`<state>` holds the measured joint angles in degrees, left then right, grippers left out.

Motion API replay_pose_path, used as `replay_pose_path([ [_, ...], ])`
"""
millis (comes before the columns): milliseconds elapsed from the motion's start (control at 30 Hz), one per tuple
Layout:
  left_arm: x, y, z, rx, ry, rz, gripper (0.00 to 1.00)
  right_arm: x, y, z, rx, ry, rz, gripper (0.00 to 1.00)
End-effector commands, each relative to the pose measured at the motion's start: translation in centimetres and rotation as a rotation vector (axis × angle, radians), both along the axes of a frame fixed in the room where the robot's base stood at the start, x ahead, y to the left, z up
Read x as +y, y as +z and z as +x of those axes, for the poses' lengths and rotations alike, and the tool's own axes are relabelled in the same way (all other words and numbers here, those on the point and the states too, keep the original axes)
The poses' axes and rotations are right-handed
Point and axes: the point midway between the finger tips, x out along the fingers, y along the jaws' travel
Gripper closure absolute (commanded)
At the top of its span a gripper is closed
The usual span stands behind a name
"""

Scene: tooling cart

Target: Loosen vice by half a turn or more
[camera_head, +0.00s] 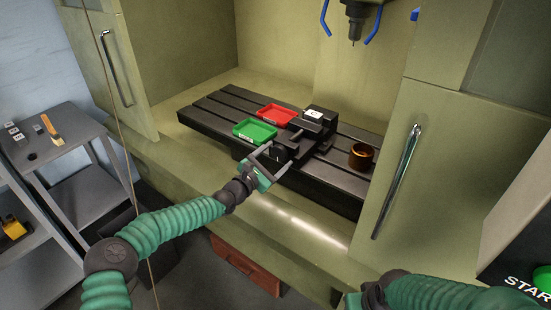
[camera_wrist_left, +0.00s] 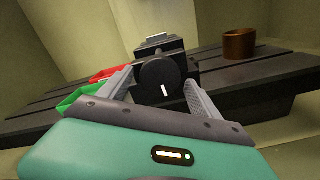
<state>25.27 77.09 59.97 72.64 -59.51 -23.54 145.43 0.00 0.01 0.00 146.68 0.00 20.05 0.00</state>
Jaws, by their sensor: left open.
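The black vice (camera_head: 314,125) stands on the slotted machine table, with a small white thing on top. Its round black knob (camera_wrist_left: 159,80) faces me in the left wrist view and has a white mark that points nearly straight down. My left gripper (camera_head: 270,160) is open at the front of the vice. In the left wrist view its fingers (camera_wrist_left: 160,88) stand on either side of the knob, with a visible gap at the sides. I cannot tell how deep the knob sits between them. My right arm (camera_head: 430,292) shows at the lower right, but its fingers are out of view.
A green tray (camera_head: 255,131) and a red tray (camera_head: 277,115) lie left of the vice on the slotted table (camera_head: 345,172). A brown cup-like cylinder (camera_head: 361,156) stands to its right. A spindle (camera_head: 354,25) hangs above. Open cabinet doors with handles (camera_head: 397,182) flank the opening.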

Motion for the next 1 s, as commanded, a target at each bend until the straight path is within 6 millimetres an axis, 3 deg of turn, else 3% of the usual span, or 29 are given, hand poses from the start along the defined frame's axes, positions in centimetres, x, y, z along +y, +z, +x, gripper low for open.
replay_pose_path([
  [133, 0.5, 0.1, -0.5, -0.001, 0.000, -0.002, 0.27, 0.0, 0.1, 0.0, 0.000, 0.000, 0.000, 0.62],
  [267, 1.9, 0.1, -2.4, 0.002, 0.002, 0.000, 0.27, 0.0, 0.2, 0.0, 0.000, 0.000, 0.000, 0.62],
  [700, 9.0, -0.1, -12.0, 0.002, 0.003, -0.002, 0.27, 0.0, 0.4, 0.0, 0.000, 0.000, 0.000, 0.62],
  [1000, 9.9, -0.2, -13.5, 0.002, 0.000, 0.000, 0.27, 0.0, 0.4, 0.0, 0.000, 0.000, 0.000, 0.62],
])
